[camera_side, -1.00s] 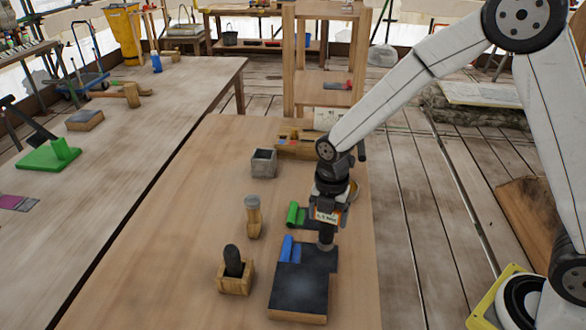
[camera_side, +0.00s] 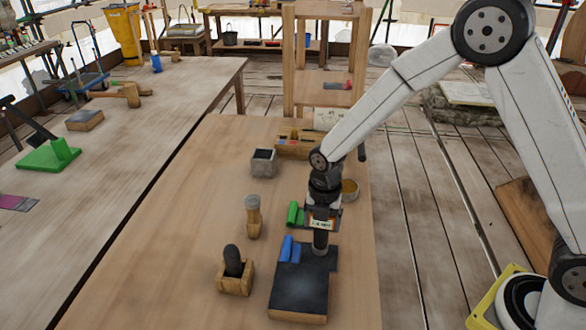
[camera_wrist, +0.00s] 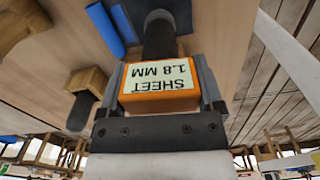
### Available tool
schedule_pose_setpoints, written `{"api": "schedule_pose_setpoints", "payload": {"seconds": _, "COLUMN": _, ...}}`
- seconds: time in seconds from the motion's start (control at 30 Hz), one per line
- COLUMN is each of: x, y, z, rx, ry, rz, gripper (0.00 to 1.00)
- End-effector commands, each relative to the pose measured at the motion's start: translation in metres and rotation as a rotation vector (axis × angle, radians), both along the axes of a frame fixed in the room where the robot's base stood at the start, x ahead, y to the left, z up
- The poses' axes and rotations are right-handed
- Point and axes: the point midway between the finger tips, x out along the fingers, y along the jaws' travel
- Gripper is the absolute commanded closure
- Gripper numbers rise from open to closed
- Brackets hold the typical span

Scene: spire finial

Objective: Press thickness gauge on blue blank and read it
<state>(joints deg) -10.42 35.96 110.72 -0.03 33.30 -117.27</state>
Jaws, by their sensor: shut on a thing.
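My gripper (camera_side: 322,208) is shut on the orange thickness gauge (camera_wrist: 160,98), whose pale label reads "SHEET 1.8 MM", upside down in the wrist view. The label also shows on the gauge in the side view (camera_side: 321,224), too small to read surely. The gauge's dark foot points down at the dark sheet with the blue piece, right of that piece. The blue piece (camera_side: 287,248) stands at the sheet's left edge and also shows in the wrist view (camera_wrist: 105,28). The foot appears to meet the dark sheet (camera_side: 328,262); exact contact is hard to tell.
A dark-topped wooden block (camera_side: 298,290) lies in front of the gauge. A green piece (camera_side: 293,213) is behind it. A wooden-handled tool (camera_side: 253,217) and a wooden holder with a dark handle (camera_side: 234,282) stand left. A grey cup (camera_side: 263,163) is farther back.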

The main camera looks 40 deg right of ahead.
Motion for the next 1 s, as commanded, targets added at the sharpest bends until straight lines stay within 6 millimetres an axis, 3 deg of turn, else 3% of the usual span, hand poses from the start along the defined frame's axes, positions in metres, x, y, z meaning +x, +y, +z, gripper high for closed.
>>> {"api": "schedule_pose_setpoints", "payload": {"seconds": 0.4, "x": 0.000, "y": 0.000, "z": -0.019, "rx": 0.000, "ry": 0.000, "rz": 0.000, "gripper": 0.96}}
{"api": "schedule_pose_setpoints", "payload": {"seconds": 0.87, "x": 0.000, "y": 0.000, "z": -0.022, "rx": 0.000, "ry": -0.001, "rz": 0.000, "gripper": 0.96}}
{"api": "schedule_pose_setpoints", "payload": {"seconds": 0.9, "x": 0.000, "y": 0.000, "z": -0.022, "rx": 0.000, "ry": -0.001, "rz": 0.000, "gripper": 0.06}}
{"api": "schedule_pose_setpoints", "payload": {"seconds": 0.93, "x": 0.000, "y": 0.000, "z": -0.022, "rx": 0.000, "ry": -0.001, "rz": 0.000, "gripper": 0.00}}
{"api": "schedule_pose_setpoints", "payload": {"seconds": 1.0, "x": 0.000, "y": 0.000, "z": -0.022, "rx": 0.000, "ry": -0.001, "rz": 0.000, "gripper": 0.00}}
